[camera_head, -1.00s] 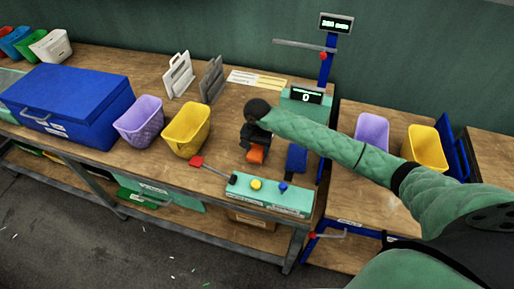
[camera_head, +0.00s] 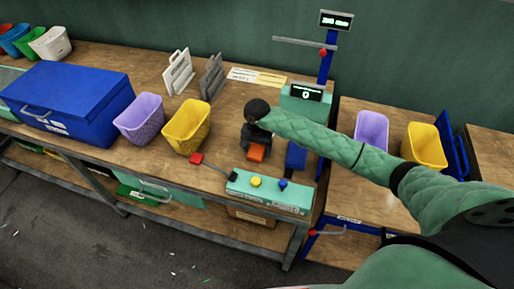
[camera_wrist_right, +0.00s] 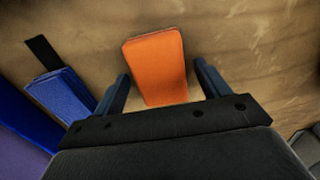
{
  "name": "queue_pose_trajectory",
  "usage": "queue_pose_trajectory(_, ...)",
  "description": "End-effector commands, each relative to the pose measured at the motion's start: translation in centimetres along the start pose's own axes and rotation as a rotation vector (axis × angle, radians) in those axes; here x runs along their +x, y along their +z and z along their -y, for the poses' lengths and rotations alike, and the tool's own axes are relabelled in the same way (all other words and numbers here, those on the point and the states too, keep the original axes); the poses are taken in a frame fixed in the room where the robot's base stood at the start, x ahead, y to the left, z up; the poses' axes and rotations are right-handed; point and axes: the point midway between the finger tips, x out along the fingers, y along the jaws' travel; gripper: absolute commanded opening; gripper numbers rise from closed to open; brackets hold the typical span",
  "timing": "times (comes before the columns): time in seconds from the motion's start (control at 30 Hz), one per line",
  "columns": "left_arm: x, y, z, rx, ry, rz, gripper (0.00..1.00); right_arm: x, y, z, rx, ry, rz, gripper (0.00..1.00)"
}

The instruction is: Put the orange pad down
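The orange pad (camera_head: 256,153) lies on the wooden bench, behind the green control box (camera_head: 268,193). In the right wrist view the orange pad (camera_wrist_right: 157,68) sits between the two fingers of my right gripper (camera_wrist_right: 163,85). Narrow gaps show on both sides of the pad, so the gripper looks open around it. From the head, my right gripper (camera_head: 256,140) is low over the bench and partly hides the pad's far end. My left gripper is not in view.
A blue pad (camera_head: 296,157) lies right of the orange one; blue pads also show in the wrist view (camera_wrist_right: 62,92). A yellow bin (camera_head: 187,127) and a purple bin (camera_head: 140,119) stand left. A press (camera_head: 304,103) with a display stands behind. A red-ended lever (camera_head: 197,159) sticks out left.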

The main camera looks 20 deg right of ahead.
Motion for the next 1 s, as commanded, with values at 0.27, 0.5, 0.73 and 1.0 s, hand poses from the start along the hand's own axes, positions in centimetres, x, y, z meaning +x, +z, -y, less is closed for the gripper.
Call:
queue_pose_trajectory(0.27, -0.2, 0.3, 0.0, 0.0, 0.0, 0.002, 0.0, -0.1, 0.0, 0.0, 0.0, 0.0, 0.0, 0.75)
queue_pose_trajectory(0.5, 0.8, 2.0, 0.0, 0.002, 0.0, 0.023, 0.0, -1.0, -0.1, 0.0, 0.001, 0.0, -0.002, 0.75)
queue_pose_trajectory(0.73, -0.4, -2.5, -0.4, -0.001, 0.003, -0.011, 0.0, -3.5, -0.1, 0.0, 0.0, -0.001, -0.002, 0.75)
queue_pose_trajectory(1.0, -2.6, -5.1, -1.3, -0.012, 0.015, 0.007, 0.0, -6.7, -0.1, 0.1, -0.001, -0.002, -0.003, 0.75)
